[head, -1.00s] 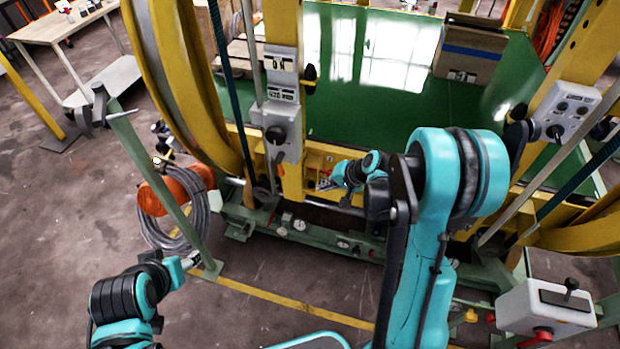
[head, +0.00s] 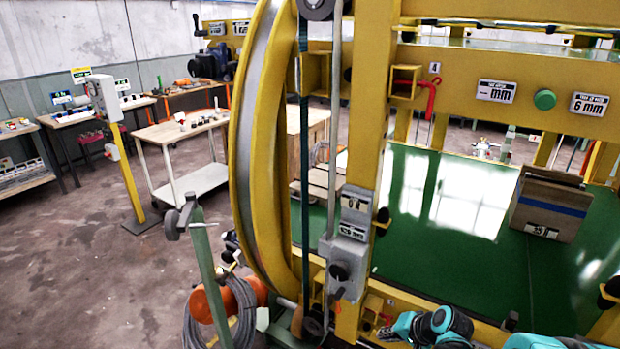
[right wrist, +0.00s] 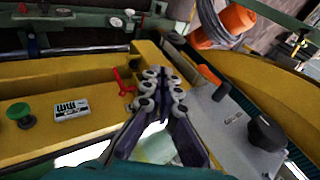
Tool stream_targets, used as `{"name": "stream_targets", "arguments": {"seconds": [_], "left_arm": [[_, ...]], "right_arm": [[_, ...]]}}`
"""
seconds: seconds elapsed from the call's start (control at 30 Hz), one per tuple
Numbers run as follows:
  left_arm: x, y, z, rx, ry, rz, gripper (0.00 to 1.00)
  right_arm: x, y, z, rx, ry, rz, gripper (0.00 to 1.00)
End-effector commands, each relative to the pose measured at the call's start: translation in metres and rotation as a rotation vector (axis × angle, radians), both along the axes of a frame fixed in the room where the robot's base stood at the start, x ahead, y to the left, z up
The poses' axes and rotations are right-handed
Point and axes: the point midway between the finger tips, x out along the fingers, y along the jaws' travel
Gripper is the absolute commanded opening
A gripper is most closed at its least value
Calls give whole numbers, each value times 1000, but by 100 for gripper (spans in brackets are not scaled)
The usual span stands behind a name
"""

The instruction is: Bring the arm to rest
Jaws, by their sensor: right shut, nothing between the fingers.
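My right gripper (head: 388,332) shows at the bottom edge of the head view, in front of the yellow frame's lower beam, with my teal arm links to its right. In the right wrist view the gripper (right wrist: 160,88) has its dark fingers together, with nothing between them. It points at the yellow frame. I cannot tell from these views whether it touches anything. My left gripper is out of view.
The ring machine's yellow frame (head: 262,140) stands close ahead, with a grey switch box (head: 349,250) on its post. Coiled hose (head: 240,315) hangs at lower left. Open floor (head: 95,260) lies left.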

Motion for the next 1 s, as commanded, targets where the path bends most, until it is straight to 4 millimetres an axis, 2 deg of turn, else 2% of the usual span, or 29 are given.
{"name": "stream_targets", "arguments": {"seconds": [0.03,0.2,0.4,0.6,0.7,0.83,0.97,1.0], "left_arm": [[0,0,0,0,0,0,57],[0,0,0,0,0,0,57],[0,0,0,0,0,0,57],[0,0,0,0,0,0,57],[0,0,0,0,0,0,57],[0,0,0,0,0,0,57],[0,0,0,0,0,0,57],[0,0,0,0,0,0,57]], "right_arm": [[-10,8,14,-35,-5,22,0],[-46,26,58,-181,-35,102,0],[-97,40,94,-356,-83,204,0],[-147,47,113,-518,-140,306,0],[-165,48,117,-580,-165,346,0],[-178,48,119,-629,-186,379,0],[-182,47,119,-649,-195,390,33],[-183,47,119,-651,-194,391,33]]}}
